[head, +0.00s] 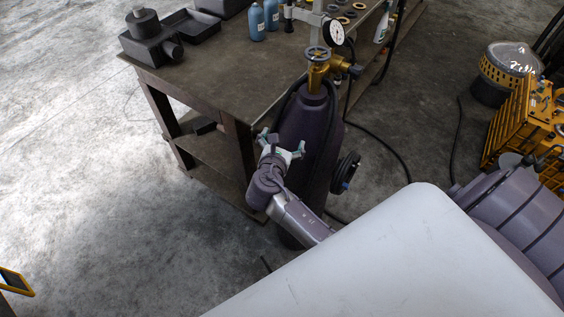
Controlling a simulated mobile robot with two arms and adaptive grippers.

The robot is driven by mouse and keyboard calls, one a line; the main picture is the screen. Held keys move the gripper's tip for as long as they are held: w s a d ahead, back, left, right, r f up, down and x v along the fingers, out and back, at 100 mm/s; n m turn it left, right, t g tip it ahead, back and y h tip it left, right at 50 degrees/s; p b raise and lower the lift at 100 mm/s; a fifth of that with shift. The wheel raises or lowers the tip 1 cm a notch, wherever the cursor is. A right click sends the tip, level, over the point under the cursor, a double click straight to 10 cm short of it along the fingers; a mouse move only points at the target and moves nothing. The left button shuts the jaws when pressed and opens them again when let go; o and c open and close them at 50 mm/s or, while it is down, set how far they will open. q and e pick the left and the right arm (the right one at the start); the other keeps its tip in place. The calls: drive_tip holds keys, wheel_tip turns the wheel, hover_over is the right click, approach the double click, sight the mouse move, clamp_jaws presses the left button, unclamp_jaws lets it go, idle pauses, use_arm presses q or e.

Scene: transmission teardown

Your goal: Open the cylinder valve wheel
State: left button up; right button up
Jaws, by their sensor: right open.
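The valve wheel (318,53) is a small grey handwheel on top of the brass valve (317,76) of the dark purple gas cylinder (312,125). The cylinder stands upright beside the workbench. A round white pressure gauge (333,33) sits just right of and above the wheel. My right gripper (281,143) is open and empty in front of the cylinder's upper body, below the wheel and apart from it. It hides part of the cylinder's left side. My left gripper is not in view.
The workbench (225,75) stands behind and left of the cylinder, with blue bottles (257,22) and a dark metal part (150,40) on it. A black hose runs along the cylinder and floor. A yellow crate (515,125) stands at right.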

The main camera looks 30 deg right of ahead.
drive_tip(key=s+a+f+m+g+y+b, duration=0.1)
drive_tip(key=f, duration=0.7)
drive_tip(key=s+a+f+m+y+b, duration=0.1)
drive_tip(key=s+f+y, duration=0.1)
drive_tip(key=f, duration=0.6)
drive_tip(key=shift+s+a+f+g+y, duration=0.25)
drive_tip(key=shift+s+f+g+y, duration=0.05)
drive_tip(key=shift+f+g, duration=0.1)
drive_tip(key=n+g+h+b, duration=0.3)
drive_tip(key=n+h, duration=0.8)
drive_tip(key=n, duration=2.4)
approach(310, 59)
drive_tip(key=p+x, duration=0.6)
drive_tip(key=x, duration=0.6)
drive_tip(key=shift+f, duration=0.1)
drive_tip(key=shift+w+d+f, duration=0.15)
drive_tip(key=shift+w+d, duration=0.1)
drive_tip(key=shift+d, duration=0.2)
